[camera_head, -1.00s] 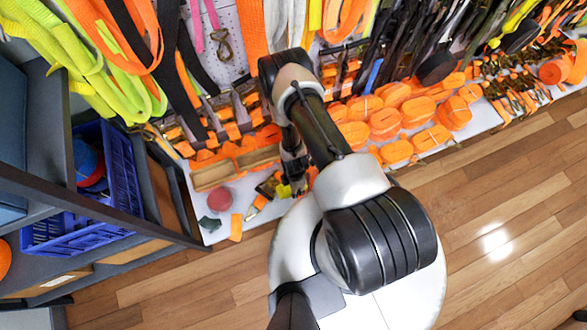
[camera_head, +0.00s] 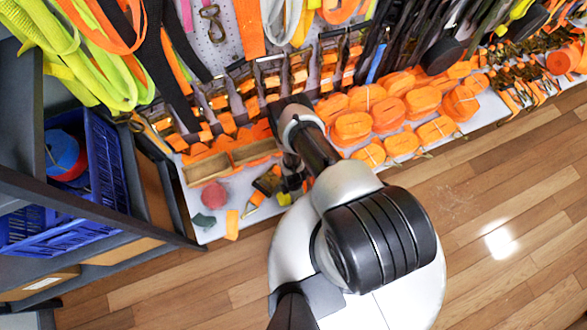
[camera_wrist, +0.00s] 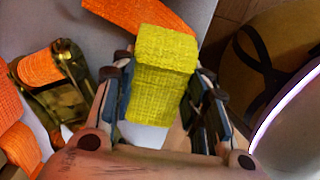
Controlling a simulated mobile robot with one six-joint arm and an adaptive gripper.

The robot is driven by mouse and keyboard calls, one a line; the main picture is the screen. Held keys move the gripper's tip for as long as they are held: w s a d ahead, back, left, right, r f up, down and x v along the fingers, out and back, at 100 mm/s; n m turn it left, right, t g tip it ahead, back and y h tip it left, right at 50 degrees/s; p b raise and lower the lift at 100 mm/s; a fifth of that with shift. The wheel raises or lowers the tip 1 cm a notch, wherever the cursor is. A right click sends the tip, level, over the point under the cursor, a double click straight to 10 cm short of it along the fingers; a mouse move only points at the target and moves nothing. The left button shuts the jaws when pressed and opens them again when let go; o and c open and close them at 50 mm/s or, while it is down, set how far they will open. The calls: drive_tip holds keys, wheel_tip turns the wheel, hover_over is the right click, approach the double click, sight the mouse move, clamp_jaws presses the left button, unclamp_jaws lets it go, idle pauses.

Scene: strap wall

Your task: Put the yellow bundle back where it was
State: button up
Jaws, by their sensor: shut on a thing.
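The yellow bundle (camera_wrist: 163,75) is a small rolled piece of woven strap. In the wrist view it sits between the two fingers of my gripper (camera_wrist: 160,100), which is shut on it. In the head view the bundle (camera_head: 284,198) shows as a small yellow patch at my gripper (camera_head: 290,185), near the front edge of the white shelf (camera_head: 213,235). My arm hides part of the gripper there. I cannot tell whether the bundle touches the shelf.
An orange strap (camera_wrist: 140,15) lies just beyond the bundle, and a ratchet buckle with orange strap (camera_wrist: 50,85) lies left of it. A red round thing (camera_head: 215,194), a dark green piece (camera_head: 204,220) and several orange bundles (camera_head: 385,115) are on the shelf. Wooden trays (camera_head: 208,169) stand behind.

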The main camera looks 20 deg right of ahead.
drive_tip(key=shift+f, duration=0.15)
drive_tip(key=o, duration=1.1)
drive_tip(key=shift+o, duration=0.2)
